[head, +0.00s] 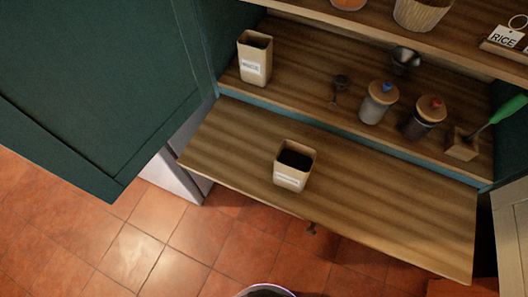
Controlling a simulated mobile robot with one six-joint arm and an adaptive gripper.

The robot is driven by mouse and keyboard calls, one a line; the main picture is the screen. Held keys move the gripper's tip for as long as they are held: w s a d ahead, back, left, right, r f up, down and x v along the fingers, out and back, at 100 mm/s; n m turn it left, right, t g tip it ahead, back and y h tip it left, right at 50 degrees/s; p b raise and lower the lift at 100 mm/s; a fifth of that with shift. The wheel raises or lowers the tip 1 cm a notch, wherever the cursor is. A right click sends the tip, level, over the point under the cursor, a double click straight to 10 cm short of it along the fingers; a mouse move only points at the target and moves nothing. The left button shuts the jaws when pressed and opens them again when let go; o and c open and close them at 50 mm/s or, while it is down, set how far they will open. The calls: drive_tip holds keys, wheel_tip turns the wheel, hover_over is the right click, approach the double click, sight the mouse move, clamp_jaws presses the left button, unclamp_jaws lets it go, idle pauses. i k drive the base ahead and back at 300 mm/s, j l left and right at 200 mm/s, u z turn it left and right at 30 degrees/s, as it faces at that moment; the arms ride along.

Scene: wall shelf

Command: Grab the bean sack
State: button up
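A small open paper sack (291,178) with a white label and dark contents stands upright on the lowered wooden board, near its middle. A second, taller open paper sack (254,68) with a white label stands at the left end of the shelf behind. Both labels are too small to read, so I cannot tell for certain which is the bean sack. The dark contents of the nearer one may be beans. My gripper is not in view.
Two jars with wooden lids, one with a blue knob (378,102) and one with a red knob (423,116), stand on the shelf (300,62). A green-handled tool (507,110) rests in a small block at right. The lowered board (385,205) is otherwise clear. A green door (90,80) stands left.

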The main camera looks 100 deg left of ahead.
sight(295, 161)
drive_tip(key=l+u, duration=0.2)
drive_tip(key=u, duration=2.75)
drive_tip(key=j+u, duration=0.25)
drive_tip(key=i+j+u, duration=0.1)
drive_tip(key=j+u, duration=0.2)
drive_tip(key=j, duration=0.15)
